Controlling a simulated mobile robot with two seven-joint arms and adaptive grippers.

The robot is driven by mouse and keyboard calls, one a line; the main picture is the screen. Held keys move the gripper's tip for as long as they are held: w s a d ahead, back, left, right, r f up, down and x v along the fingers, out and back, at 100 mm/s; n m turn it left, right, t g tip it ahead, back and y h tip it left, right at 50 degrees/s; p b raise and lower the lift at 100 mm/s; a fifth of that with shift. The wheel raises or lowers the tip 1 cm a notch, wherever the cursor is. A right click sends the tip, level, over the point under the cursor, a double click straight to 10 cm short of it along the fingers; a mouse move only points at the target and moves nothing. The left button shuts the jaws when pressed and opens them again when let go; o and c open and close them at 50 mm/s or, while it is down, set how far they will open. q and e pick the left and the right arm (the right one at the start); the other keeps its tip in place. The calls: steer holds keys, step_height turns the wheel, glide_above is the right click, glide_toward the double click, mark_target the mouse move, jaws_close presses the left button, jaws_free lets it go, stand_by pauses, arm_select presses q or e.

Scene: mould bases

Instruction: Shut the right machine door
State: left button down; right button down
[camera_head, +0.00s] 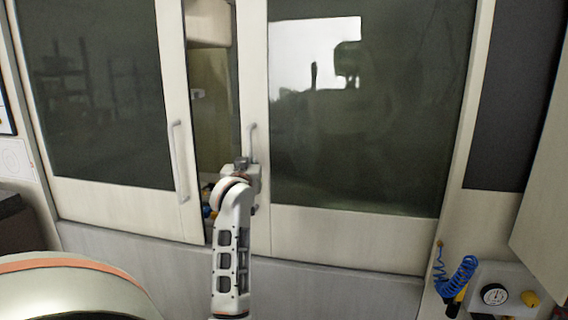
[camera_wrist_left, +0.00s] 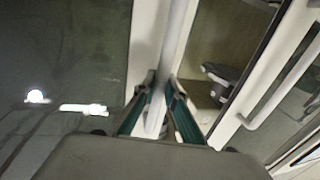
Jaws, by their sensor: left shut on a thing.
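The right machine door (camera_head: 255,75) has a pale frame and a large dark window, with an upright grey handle (camera_head: 252,140) on its left edge. My left gripper (camera_head: 247,163) is at the lower part of this handle. In the left wrist view its fingers (camera_wrist_left: 158,100) are shut around the handle bar (camera_wrist_left: 172,45). The left machine door (camera_head: 175,100) has its own handle (camera_head: 179,160), free of any gripper; that handle also shows in the left wrist view (camera_wrist_left: 285,85). A narrow opening (camera_head: 213,110) between the doors shows the machine's interior. My right gripper is out of view.
A grey lower panel (camera_head: 340,288) runs below the doors. At the lower right are a coiled blue hose (camera_head: 460,272), a pressure gauge (camera_head: 494,294) and a yellow knob (camera_head: 529,298). A pale panel (camera_head: 545,200) juts in at the right edge.

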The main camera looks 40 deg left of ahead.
arm_select(q)
steer(key=s+a, duration=0.9)
steer(key=a, duration=0.6)
steer(key=shift+s, duration=0.15)
steer(key=shift+a, duration=0.1)
steer(key=c, duration=2.2)
jaws_free()
steer(key=shift+r, duration=0.1)
steer(key=shift+o, duration=0.6)
steer(key=shift+s+a, duration=0.1)
steer(key=shift+a, duration=0.1)
steer(key=shift+d, duration=0.25)
steer(key=v, duration=1.1)
steer(key=shift+s+d, duration=0.2)
steer(key=shift+s, duration=0.15)
